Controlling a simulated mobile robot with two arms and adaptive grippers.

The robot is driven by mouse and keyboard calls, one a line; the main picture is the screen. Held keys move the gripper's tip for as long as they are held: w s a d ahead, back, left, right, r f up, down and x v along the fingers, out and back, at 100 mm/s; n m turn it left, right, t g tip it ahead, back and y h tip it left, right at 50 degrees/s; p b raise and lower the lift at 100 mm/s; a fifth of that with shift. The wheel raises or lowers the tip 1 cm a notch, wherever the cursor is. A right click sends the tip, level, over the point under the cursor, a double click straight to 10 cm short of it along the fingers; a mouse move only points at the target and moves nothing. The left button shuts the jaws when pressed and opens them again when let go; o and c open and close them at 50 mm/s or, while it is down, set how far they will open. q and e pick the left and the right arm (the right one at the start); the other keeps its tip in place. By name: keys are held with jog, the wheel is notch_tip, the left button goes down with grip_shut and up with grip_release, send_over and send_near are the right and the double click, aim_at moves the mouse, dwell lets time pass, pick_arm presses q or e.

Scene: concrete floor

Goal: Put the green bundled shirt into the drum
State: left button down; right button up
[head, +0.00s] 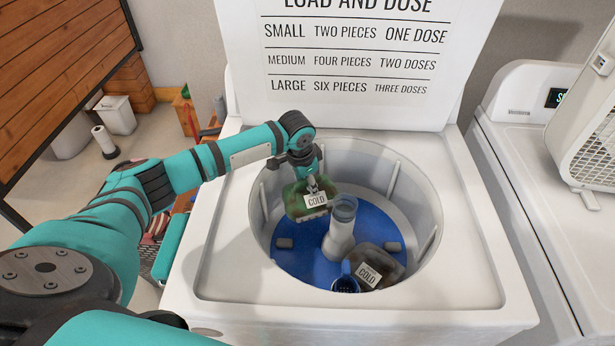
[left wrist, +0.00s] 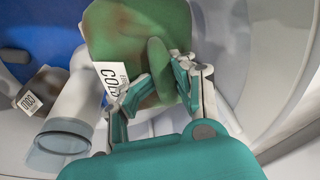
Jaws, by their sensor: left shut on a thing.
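My left gripper (head: 313,180) reaches down into the open drum (head: 417,200) of the white washer. It is shut on the green bundled shirt (head: 300,210), which has brown stains and a white tag reading COLD. The shirt hangs inside the drum opening, left of the white agitator post (head: 340,235), over the blue drum bottom (head: 295,262). In the left wrist view the green shirt (left wrist: 135,40) fills the top middle, between the fingers (left wrist: 155,95). Whether it touches the drum bottom cannot be told. My right gripper is not in view.
A dark bundle (head: 392,262) tagged COLD lies in the drum, right of the post, beside a dark blue cup-like item (head: 345,280). The raised lid (head: 350,60) carries a LOAD AND DOSE sign. A second white machine (head: 530,130) with a box fan (head: 595,150) stands at right.

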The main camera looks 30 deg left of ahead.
pick_arm(q)
jog(key=shift+s+b+x, duration=0.25)
jog(key=shift+b+x, duration=0.15)
jog(key=shift+x, duration=0.75)
jog(key=shift+s+b+x, duration=0.25)
jog(key=shift+b+x, duration=0.2)
jog(key=shift+x, duration=0.65)
jog(key=shift+s+b+x, duration=0.25)
jog(key=shift+b+x, duration=0.15)
jog(key=shift+x, duration=0.75)
jog(key=shift+f, duration=0.2)
jog(key=c, duration=0.9)
grip_release()
